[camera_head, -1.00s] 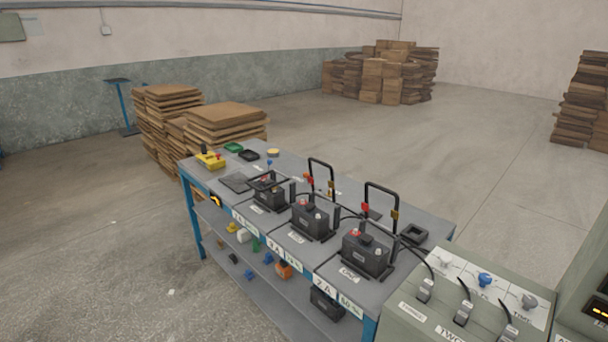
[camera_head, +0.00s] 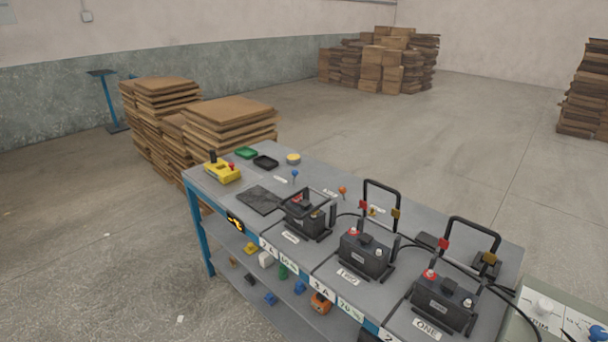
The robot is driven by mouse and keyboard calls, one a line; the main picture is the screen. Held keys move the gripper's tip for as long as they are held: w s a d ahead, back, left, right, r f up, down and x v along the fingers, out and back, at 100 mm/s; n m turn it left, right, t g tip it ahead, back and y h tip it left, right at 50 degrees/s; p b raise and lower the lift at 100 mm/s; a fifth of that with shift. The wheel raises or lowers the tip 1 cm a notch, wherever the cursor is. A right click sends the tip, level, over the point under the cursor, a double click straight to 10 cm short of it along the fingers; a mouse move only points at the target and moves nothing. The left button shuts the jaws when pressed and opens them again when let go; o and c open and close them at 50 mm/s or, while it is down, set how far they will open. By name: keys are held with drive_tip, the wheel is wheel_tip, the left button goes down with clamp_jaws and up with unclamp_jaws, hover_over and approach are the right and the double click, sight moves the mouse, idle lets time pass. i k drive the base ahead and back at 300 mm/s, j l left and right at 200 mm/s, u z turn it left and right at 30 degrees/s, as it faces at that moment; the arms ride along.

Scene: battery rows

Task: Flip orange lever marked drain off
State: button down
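A small orange-topped lever (camera_head: 342,190) stands near the back edge of the workbench (camera_head: 225,188), behind the row of batteries. A small white label (camera_head: 330,192) lies beside it; its text is too small to read. A similar blue-topped lever (camera_head: 295,174) stands to its left, with another small label (camera_head: 280,179) beside it. I cannot tell which way the orange lever is tilted. My gripper is not in view.
Three black batteries (camera_head: 305,217), (camera_head: 365,256), (camera_head: 443,304) with cables stand along the bench; two have upright handles behind them. A yellow device (camera_head: 222,172) is at the left end.

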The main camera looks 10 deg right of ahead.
sight(342, 189)
drive_tip(key=i+j, duration=0.3)
drive_tip(key=i, duration=0.2)
drive_tip(key=i+j, duration=0.3)
drive_tip(key=i, duration=0.15)
drive_tip(key=i+j+u, duration=0.1)
drive_tip(key=i+j, duration=0.2)
drive_tip(key=i, duration=0.2)
drive_tip(key=i+j, duration=0.25)
drive_tip(key=i, duration=0.25)
drive_tip(key=i+j+u, duration=0.1)
drive_tip(key=i+j, duration=0.15)
drive_tip(key=i, duration=0.25)
